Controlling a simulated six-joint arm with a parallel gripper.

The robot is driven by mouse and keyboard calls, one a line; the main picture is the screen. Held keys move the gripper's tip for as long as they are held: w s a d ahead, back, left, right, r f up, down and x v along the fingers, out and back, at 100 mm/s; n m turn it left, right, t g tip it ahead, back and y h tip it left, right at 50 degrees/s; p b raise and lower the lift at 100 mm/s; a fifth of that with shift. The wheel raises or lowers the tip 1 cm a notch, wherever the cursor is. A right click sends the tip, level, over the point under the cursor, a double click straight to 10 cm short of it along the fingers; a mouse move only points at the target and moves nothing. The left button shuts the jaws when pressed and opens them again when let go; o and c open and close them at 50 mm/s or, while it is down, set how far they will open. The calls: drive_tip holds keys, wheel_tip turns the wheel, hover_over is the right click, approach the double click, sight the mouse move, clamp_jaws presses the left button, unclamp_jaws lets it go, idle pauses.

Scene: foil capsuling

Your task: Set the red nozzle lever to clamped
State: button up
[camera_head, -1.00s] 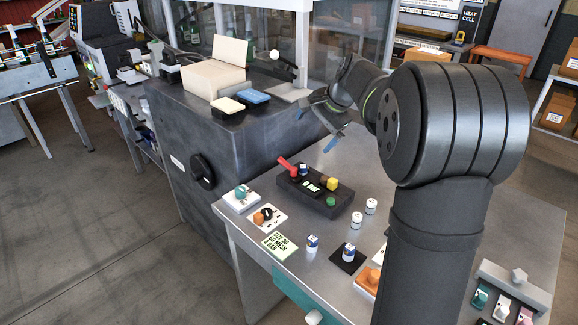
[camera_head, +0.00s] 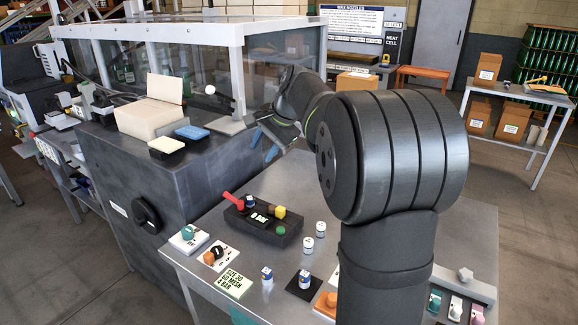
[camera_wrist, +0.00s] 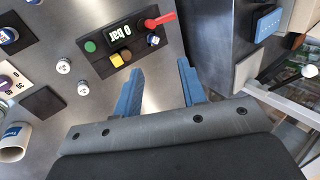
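The red nozzle lever (camera_head: 233,201) sticks out from the left end of a dark control box (camera_head: 262,231) on the grey bench. In the wrist view the lever (camera_wrist: 160,20) projects from the box's upper right corner, next to a small blue-and-white part (camera_wrist: 153,40). The box also carries a "0 bar" display (camera_wrist: 125,29), a yellow knob and a green button. My gripper (camera_head: 268,144) is above the bench, behind and to the right of the box in the head view. In the wrist view its blue fingers (camera_wrist: 160,92) are apart with nothing between them, clear of the lever.
Small white-capped jars (camera_head: 308,244), a dark pad (camera_head: 304,284), a green note card (camera_head: 228,284) and knob plates (camera_head: 212,254) lie on the bench. A tall dark cabinet (camera_head: 150,190) with an open cream box (camera_head: 150,112) stands on the left. The bench behind the control box looks clear.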

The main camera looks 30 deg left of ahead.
drive_tip(key=shift+a+f, duration=0.15)
drive_tip(key=shift+f, duration=0.05)
drive_tip(key=c, duration=0.3)
drive_tip(key=a+f+t+h, duration=0.1)
drive_tip(key=a+f, duration=0.1)
drive_tip(key=f, duration=0.1)
drive_tip(key=a+f+t+h, duration=0.1)
drive_tip(key=a+f+h, duration=0.1)
drive_tip(key=a+f+t+h, duration=0.1)
drive_tip(key=a+f, duration=0.1)
drive_tip(key=f, duration=0.1)
drive_tip(key=shift+a+f+h, duration=0.3)
drive_tip(key=shift+f+h, duration=0.05)
drive_tip(key=shift+h, duration=0.05)
clamp_jaws()
drive_tip(key=s+a+f+t+h, duration=0.1)
drive_tip(key=a+f+t, duration=0.1)
drive_tip(key=a+t, duration=0.3)
drive_tip(key=shift+s+a+f+h, duration=0.3)
drive_tip(key=shift+s+a+f, duration=0.1)
drive_tip(key=shift+a, duration=1.4)
